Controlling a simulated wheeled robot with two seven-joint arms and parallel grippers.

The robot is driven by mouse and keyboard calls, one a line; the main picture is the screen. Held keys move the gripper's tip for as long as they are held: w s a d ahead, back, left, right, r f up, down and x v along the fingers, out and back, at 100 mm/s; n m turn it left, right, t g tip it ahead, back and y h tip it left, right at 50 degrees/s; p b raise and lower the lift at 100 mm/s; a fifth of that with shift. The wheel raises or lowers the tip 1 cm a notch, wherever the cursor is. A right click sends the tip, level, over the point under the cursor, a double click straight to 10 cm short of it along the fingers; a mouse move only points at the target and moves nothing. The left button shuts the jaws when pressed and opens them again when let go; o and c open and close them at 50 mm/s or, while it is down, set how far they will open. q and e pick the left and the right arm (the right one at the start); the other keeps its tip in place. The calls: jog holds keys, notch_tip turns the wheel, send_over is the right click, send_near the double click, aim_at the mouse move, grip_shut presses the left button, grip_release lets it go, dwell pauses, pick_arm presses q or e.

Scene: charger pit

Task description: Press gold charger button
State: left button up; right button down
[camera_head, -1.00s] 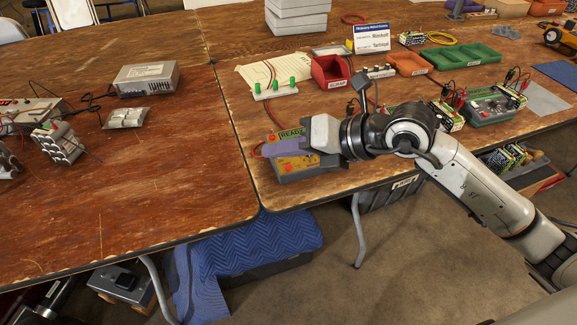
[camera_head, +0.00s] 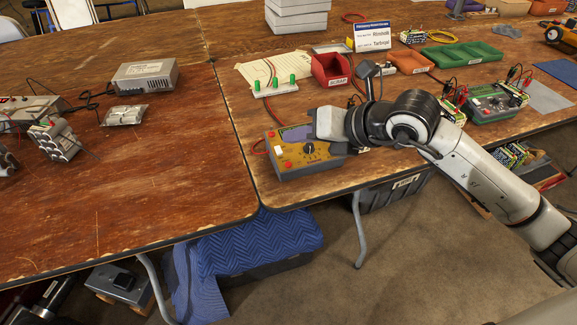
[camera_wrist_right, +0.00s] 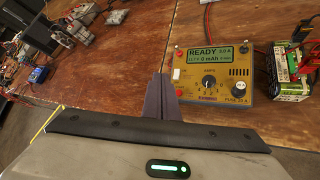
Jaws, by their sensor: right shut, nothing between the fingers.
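The gold charger (camera_head: 290,165) lies near the front edge of the right table, with a dark knob, red parts and a white switch on its face. In the right wrist view the gold charger (camera_wrist_right: 222,92) shows a lit screen reading READY. My right gripper (camera_head: 294,133) is shut and empty, its fingers covering the charger's screen in the head view. In the wrist view the right fingertips (camera_wrist_right: 160,82) appear just left of the charger's face; whether they touch it I cannot tell. My left gripper is not in view.
A red scrap bin (camera_head: 331,70), a white board with green pegs (camera_head: 275,87) and a green tray (camera_head: 462,54) stand behind. A meter-like grey-green device (camera_head: 493,104) is at right. Battery packs (camera_head: 58,141) lie on the left table.

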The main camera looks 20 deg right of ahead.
jog(key=b, duration=0.3)
send_near(279, 160)
jog(key=w+a, duration=0.2)
jog(key=shift+w+f, duration=0.2)
jog(key=shift+w, duration=0.2)
jog(key=shift+w+f+b, duration=0.1)
jog(key=shift+f+b, duration=0.3)
jog(key=shift+b, duration=0.1)
dwell(0.8)
jog(key=shift+w+f+b, duration=0.1)
jog(key=shift+f+b, duration=0.25)
jog(key=shift+b, duration=0.05)
jog(key=shift+f+b, duration=0.4)
jog(key=shift+f, duration=0.05)
dwell(0.8)
jog(key=shift+r, duration=0.15)
jog(key=shift+r+p, duration=0.5)
jog(key=shift+r, duration=0.15)
